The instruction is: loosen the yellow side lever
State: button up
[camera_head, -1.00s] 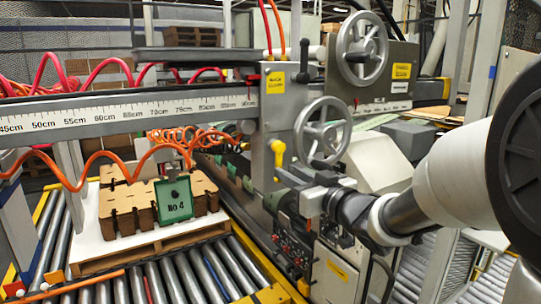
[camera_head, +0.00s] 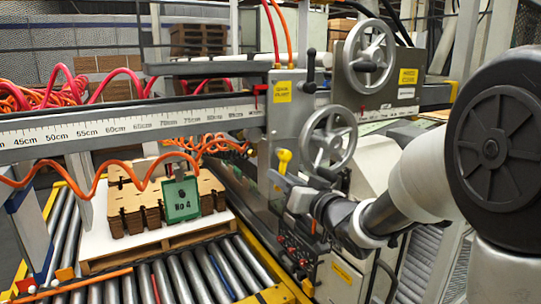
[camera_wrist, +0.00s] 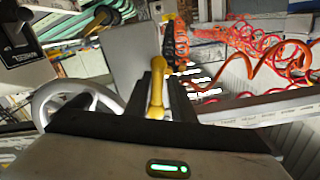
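The yellow side lever (camera_head: 284,160) sticks out from the grey upright housing, just below and left of the lower handwheel. My gripper (camera_head: 283,182) is at the lever's lower end in the head view. In the wrist view, the yellow lever (camera_wrist: 157,88) stands between the two dark fingers of my gripper (camera_wrist: 160,75), with a finger close on each side. I cannot tell whether the fingers press on it. The fingers and wrist hide part of the lever and the housing behind.
The lower handwheel (camera_head: 330,139) is close beside the lever, with an upper handwheel (camera_head: 369,57) above it. A scale beam (camera_head: 110,126) runs left from the housing. Orange coiled hoses (camera_wrist: 265,55) hang nearby. Brown boards with a green No 4 sign (camera_head: 181,199) stand on the roller conveyor.

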notch_tip(320, 180, up, 5)
jog(key=s+a+m+p, duration=0.2)
jog(key=a+m+p, duration=0.1)
jog(key=m+p, duration=0.95)
jog(key=b+v, duration=0.2)
jog(key=v, duration=0.7)
jog(key=shift+f, duration=0.35)
dwell(0.5)
jog(key=shift+d, duration=0.1)
